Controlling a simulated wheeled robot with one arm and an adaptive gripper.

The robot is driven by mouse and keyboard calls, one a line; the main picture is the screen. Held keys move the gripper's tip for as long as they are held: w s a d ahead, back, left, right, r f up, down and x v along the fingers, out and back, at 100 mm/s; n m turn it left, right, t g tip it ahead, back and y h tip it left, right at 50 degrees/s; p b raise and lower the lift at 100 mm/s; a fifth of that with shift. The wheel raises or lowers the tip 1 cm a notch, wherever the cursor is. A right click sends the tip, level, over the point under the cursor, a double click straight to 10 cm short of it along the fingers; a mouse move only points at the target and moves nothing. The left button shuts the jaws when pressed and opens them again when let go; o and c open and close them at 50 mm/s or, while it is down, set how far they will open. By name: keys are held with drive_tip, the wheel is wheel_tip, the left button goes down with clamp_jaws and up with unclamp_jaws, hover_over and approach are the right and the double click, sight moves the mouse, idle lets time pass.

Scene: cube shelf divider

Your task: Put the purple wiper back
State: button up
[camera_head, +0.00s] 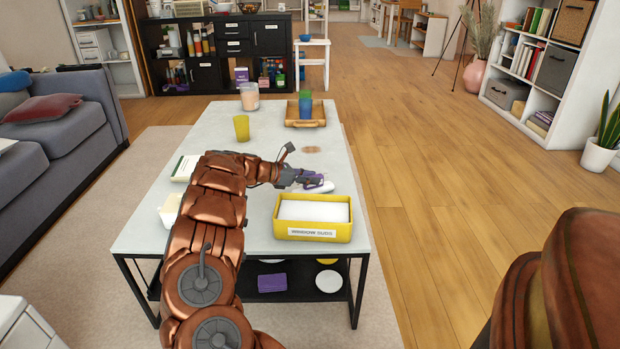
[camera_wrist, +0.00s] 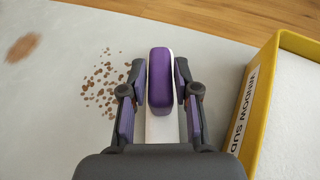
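The wiper has a purple upper part and a white part below it. It shows in the wrist view (camera_wrist: 160,80), between the fingers of my gripper (camera_wrist: 160,92). In the head view the purple wiper (camera_head: 318,187) is at my gripper (camera_head: 300,178), low over the light table (camera_head: 190,235), just behind the yellow box. The finger pads lie close along both sides of the wiper. Whether they press on it, and whether the wiper still touches the table, I cannot tell.
The yellow box (camera_head: 313,232) labelled "WINDOW SUDS" stands close by, with a white filling. Brown crumbs (camera_wrist: 103,85) lie left of my gripper. A yellow cup (camera_head: 242,128), a candle jar (camera_head: 249,96) and a wooden tray (camera_head: 305,115) with stacked cups stand farther back. A purple folded cloth (camera_head: 272,283) lies on the lower shelf.

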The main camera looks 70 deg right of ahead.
drive_tip(key=shift+o, duration=0.3)
drive_tip(key=o, duration=0.5)
drive_tip(key=shift+b+v, duration=1.65)
drive_tip(key=shift+v, duration=1.85)
